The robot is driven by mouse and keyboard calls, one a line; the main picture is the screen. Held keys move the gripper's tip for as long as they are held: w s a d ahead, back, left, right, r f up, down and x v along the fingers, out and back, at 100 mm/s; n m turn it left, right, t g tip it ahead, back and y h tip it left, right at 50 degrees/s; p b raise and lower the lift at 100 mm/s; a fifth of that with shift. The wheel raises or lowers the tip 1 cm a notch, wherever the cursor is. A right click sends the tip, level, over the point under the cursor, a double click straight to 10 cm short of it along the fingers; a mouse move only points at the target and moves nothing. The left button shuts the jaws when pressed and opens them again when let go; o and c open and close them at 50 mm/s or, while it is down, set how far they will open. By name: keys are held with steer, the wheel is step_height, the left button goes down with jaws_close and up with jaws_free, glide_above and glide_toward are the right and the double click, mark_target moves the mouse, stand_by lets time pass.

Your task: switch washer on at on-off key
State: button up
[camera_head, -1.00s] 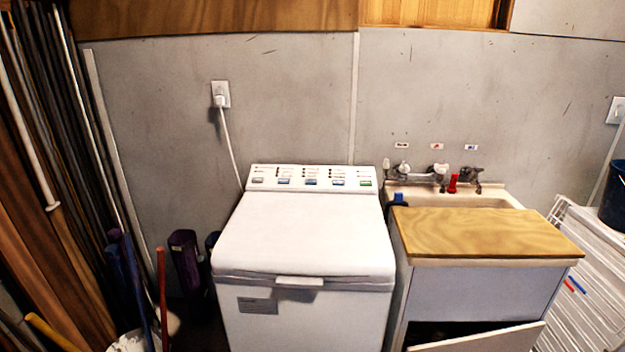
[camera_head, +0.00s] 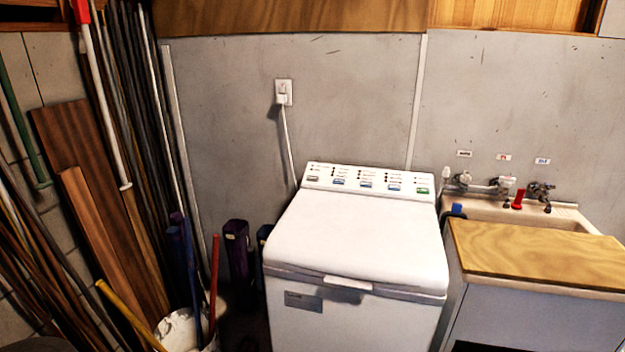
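The white top-loading washer (camera_head: 355,240) stands against the grey wall, its lid shut. Its control panel (camera_head: 368,181) runs along the back edge of the top and faces me. The panel has a row of keys: a greyish key (camera_head: 312,179) at the left end, several blue keys (camera_head: 366,184) in the middle and a green key (camera_head: 422,191) at the right end. The key labels are too small to read, so I cannot tell which is the on-off key. No lit indicator can be made out. My gripper is not in view.
A laundry sink (camera_head: 520,212) with taps and a wooden board (camera_head: 545,255) stands close at the washer's right. Poles and planks (camera_head: 100,200) lean at the left. A white bucket (camera_head: 182,330) holding poles stands left of the washer. A plugged-in cord (camera_head: 288,145) runs down behind it.

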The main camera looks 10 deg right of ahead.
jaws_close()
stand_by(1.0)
